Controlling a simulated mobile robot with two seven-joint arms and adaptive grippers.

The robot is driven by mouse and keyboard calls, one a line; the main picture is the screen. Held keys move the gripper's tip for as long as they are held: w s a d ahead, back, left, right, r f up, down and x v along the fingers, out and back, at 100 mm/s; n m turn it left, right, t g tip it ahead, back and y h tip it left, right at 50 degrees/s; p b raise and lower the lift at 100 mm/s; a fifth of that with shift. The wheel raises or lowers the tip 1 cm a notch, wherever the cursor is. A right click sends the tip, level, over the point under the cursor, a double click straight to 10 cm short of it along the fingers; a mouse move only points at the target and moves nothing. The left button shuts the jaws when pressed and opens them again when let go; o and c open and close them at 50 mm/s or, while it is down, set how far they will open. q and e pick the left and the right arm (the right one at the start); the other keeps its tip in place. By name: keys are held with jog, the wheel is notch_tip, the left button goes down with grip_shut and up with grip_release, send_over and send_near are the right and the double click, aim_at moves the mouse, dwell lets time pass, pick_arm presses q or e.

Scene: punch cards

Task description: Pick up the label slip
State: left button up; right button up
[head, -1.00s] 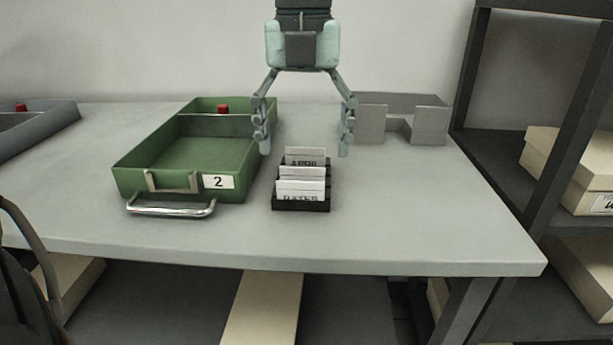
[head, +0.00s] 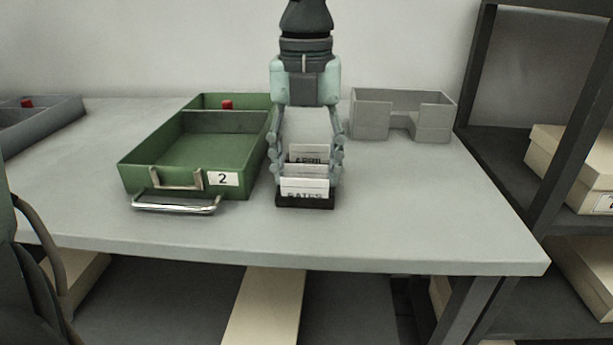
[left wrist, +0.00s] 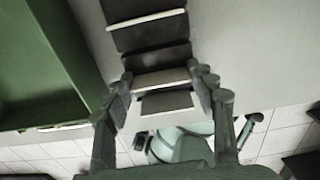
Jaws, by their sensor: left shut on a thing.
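A small black holder (head: 305,203) stands on the table with several white slips in it. The front slip (head: 305,189) carries dark lettering that looks like "RATES". A slip behind it (head: 309,153) reads "APRIL". My left gripper (head: 306,180) reaches down over the holder, one finger on each side of the front slip. In the left wrist view, the fingers (left wrist: 163,82) are closed on the side edges of the nearest slip (left wrist: 166,101), which still sits at the holder. The other slips stand behind it, clear of the fingers. My right gripper is not seen.
A green tray (head: 150,178) with a label "2" and a metal handle stands close to the left of the holder. A grey open box (head: 371,121) stands at the back right. Dark shelving (head: 480,145) is at the right. The table front right is clear.

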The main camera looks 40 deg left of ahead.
pick_arm(q)
jog(key=shift+r, duration=0.1)
jog(key=shift+r, duration=0.5)
jog(key=r, duration=0.2)
jog(key=a+r, duration=0.1)
jog(key=r, duration=0.1)
jog(key=shift+w+a+b, duration=0.1)
jog(key=shift+a+b, duration=0.05)
jog(key=shift+b, duration=0.15)
jog(key=a+r, duration=0.5)
jog(key=a, duration=0.5)
jog(key=shift+w+a+r, duration=0.15)
jog(key=shift+r, duration=0.25)
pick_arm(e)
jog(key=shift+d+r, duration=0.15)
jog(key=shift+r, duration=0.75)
